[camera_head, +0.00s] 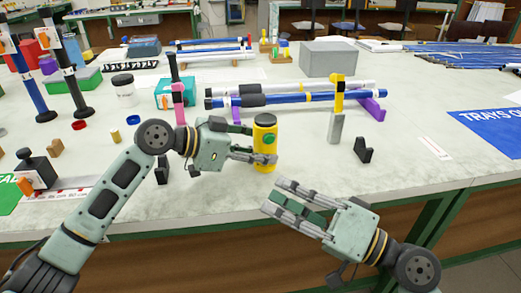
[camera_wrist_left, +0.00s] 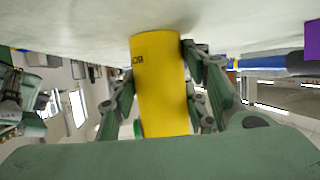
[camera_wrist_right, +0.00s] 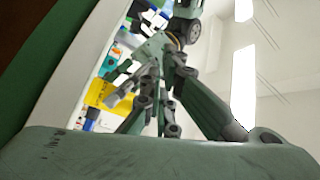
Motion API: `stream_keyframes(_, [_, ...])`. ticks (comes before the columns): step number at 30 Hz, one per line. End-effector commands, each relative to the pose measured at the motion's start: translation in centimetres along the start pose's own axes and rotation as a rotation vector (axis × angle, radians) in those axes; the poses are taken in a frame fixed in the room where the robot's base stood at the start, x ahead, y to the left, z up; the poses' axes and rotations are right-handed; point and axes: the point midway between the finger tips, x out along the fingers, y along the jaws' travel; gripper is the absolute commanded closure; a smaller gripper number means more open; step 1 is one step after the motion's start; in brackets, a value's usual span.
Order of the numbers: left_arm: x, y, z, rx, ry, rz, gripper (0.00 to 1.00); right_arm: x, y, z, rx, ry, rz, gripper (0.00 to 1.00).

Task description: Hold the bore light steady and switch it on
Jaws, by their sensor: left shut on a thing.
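The bore light (camera_head: 265,130) is a yellow cylinder with a dark top and a green button on the side facing me. It is upright near the table's front edge. My left gripper (camera_head: 262,157) is shut around its lower part from the left. In the left wrist view the yellow body (camera_wrist_left: 160,85) is between the two fingers, with dark lettering near its base. I cannot tell whether the base touches the table. My right gripper (camera_head: 271,195) is open and empty, below and right of the light, apart from it. The light shows yellow in the right wrist view (camera_wrist_right: 98,93).
Behind the light, blue and white rods (camera_head: 290,97) lie on purple supports. A white jar (camera_head: 122,85) is at the left.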

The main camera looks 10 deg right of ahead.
Motion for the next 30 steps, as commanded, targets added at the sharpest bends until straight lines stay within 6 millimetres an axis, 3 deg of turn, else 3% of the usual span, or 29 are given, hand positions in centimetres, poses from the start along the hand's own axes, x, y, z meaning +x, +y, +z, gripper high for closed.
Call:
stream_keyframes(8, [0.0,0.0,-0.1,0.000,0.001,0.000,0.88,0.4,-0.7,-1.5,-0.078,0.064,-0.052,1.00])
stream_keyframes(21, [0.0,0.0,-0.1,0.001,0.001,0.000,0.88,4.3,1.7,-4.8,-0.078,0.064,-0.052,1.00])
stream_keyframes(30, [0.0,0.0,-0.1,0.000,0.001,0.000,0.88,6.0,2.8,-6.2,-0.078,0.062,-0.050,1.00])
